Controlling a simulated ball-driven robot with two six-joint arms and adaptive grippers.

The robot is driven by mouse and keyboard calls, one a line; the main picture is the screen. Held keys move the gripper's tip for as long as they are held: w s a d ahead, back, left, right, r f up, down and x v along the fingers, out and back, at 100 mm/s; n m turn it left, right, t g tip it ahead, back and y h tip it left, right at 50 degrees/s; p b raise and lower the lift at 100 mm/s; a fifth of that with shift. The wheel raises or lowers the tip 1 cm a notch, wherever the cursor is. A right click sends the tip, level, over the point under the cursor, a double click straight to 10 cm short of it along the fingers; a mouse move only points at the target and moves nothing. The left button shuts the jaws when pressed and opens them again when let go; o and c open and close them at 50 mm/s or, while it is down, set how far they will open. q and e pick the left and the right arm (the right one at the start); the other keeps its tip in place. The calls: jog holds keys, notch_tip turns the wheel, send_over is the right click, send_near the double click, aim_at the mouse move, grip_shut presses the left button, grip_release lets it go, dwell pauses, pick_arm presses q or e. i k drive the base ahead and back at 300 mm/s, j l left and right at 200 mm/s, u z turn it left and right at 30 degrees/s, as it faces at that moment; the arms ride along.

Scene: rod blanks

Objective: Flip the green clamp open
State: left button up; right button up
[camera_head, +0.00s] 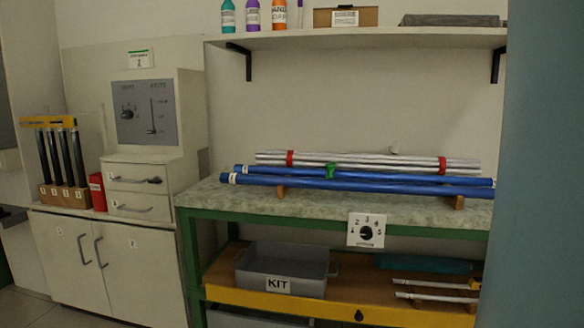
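A small green clamp (332,171) sits on the blue rods (400,182) near their middle, on the bench top (225,199). It is too small to tell whether it is open or closed. The blue rods lie lengthwise on wooden supports (281,191). Behind them lies a bundle of silver rods (370,161) with a red band (290,158) near the left end and another red band (442,164) near the right end. Neither of my grippers shows in this view.
A shelf (370,38) with bottles hangs above the bench. A dial plate (366,230) is on the bench front. A grey KIT bin (283,270) stands on the lower shelf. A blue-grey surface (543,165) blocks the right side. A drawer cabinet (140,188) stands left.

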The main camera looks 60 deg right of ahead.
aim_at(330, 168)
jog(key=z, duration=2.1)
